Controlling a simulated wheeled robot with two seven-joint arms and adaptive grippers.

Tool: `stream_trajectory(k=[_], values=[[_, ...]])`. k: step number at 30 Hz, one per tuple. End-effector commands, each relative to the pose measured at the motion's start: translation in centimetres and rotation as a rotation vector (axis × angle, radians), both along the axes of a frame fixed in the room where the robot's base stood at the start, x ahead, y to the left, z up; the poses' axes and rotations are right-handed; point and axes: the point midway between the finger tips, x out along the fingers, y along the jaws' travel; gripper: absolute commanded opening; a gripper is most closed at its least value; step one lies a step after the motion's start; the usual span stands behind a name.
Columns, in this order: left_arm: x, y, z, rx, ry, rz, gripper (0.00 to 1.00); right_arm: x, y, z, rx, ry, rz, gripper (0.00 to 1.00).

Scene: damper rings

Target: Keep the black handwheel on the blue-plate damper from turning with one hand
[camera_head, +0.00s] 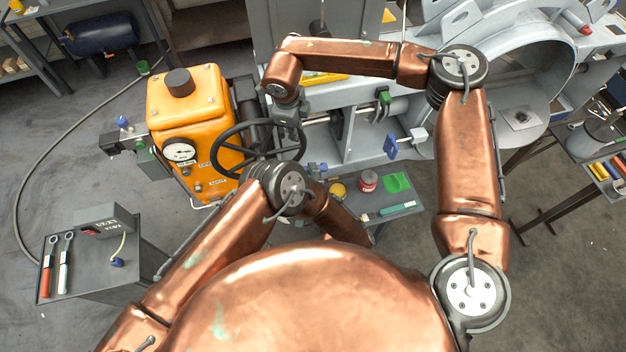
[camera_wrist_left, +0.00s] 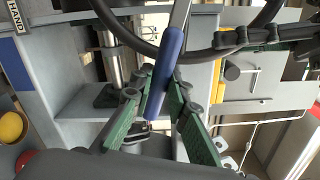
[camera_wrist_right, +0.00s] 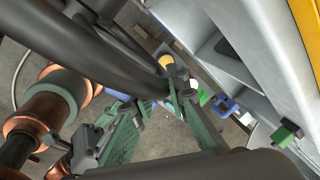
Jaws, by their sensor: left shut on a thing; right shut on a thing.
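The black handwheel (camera_head: 259,154) is on the front right of the orange actuator box (camera_head: 185,120). My right gripper (camera_head: 291,122) reaches down to the wheel's right side and is shut on its rim. In the right wrist view the dark rim (camera_wrist_right: 95,62) runs down to the green fingers (camera_wrist_right: 158,108). My left gripper (camera_head: 317,172) is low, just right of the wheel, partly hidden by my arm. In the left wrist view its green fingers (camera_wrist_left: 158,92) are shut on a blue handle grip (camera_wrist_left: 164,75) on a grey bar. The wheel rim passes close above.
A grey shelf (camera_head: 372,208) below holds a red can (camera_head: 367,181), a green tray (camera_head: 397,182) and a teal item. A side table (camera_head: 110,265) at left holds two handled tools. A hose (camera_head: 25,200) lies on the floor. The large grey duct body (camera_head: 400,95) stands behind.

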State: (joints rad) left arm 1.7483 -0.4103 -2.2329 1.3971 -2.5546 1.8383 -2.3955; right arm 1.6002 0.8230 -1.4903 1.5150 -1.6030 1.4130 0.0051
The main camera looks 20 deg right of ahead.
Motion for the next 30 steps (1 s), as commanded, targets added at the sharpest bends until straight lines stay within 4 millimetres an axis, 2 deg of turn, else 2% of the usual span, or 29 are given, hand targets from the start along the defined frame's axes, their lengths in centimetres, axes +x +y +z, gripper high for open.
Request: stream_trajectory(k=[30], values=[[0.8,-0.06,0.12,-0.003,-0.006,-0.002,0.0,0.11,-0.16,0.04,-0.002,-0.002,-0.002,0.0]])
